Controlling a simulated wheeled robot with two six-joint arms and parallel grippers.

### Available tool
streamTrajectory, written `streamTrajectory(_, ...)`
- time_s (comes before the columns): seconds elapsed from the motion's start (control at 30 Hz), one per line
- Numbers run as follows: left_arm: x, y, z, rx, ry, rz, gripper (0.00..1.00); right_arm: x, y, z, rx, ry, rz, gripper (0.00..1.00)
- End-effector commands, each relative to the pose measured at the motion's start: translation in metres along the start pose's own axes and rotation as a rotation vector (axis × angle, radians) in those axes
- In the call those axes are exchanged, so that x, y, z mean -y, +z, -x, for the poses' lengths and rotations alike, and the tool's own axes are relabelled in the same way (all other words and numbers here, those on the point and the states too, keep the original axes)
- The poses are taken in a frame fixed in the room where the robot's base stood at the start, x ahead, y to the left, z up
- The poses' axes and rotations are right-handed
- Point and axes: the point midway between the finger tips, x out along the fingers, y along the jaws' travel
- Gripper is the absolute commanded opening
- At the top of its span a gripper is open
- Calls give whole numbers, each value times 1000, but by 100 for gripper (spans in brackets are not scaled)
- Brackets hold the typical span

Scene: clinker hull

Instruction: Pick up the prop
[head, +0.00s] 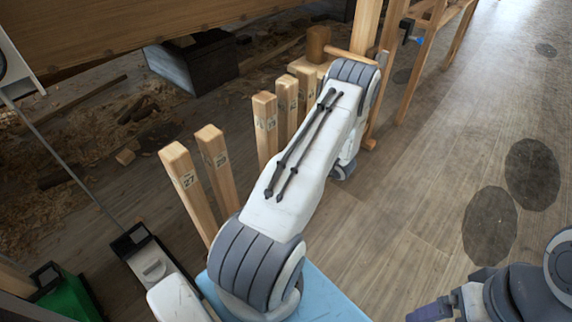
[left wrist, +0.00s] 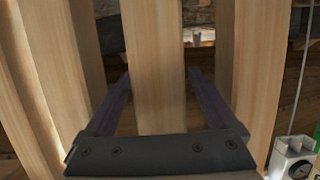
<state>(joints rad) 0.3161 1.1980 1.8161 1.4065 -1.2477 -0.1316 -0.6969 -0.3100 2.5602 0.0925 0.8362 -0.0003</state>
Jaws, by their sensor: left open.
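Several square wooden props stand upright in a row in the head view, some with number labels. The near one (head: 180,170) is marked 27. In the left wrist view one prop (left wrist: 155,40) stands between the two dark fingers of my open left gripper (left wrist: 160,80), with a gap visible on each side. More props stand to its left (left wrist: 30,80) and right (left wrist: 255,60). My left gripper is hidden behind its own arm in the head view. Part of my right gripper (head: 430,311) shows at the bottom right edge, away from the props; its jaws are unclear.
A wooden trestle leg (head: 366,30) stands beyond the row, with a wooden bar (head: 350,56) near it. A dark box (head: 190,65) and wood shavings lie to the left under a plank. A green object (head: 68,300) sits bottom left. The floor on the right is open.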

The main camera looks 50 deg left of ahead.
Motion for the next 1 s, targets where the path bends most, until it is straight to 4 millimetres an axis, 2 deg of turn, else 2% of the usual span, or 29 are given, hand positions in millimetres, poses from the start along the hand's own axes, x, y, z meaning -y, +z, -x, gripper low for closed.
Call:
streamTrajectory(0.03,1,2,-8,1,-3,1,91,0,0,-5,0,0,0,91)
streamTrajectory(0.13,0,1,-14,0,-1,1,91,0,0,-7,0,0,0,91)
streamTrajectory(0.37,0,-1,-15,0,0,0,91,0,0,-6,0,0,0,91)
streamTrajectory(0.47,0,-1,-15,0,0,0,57,0,0,-6,0,0,0,91)
streamTrajectory(0.6,0,0,-15,0,0,0,3,0,0,-6,0,0,0,91)
streamTrajectory(0.63,0,0,-15,0,0,0,0,0,0,-6,0,0,0,91)
streamTrajectory(1.0,0,-3,-14,-2,1,1,0,0,0,-5,0,0,0,91)
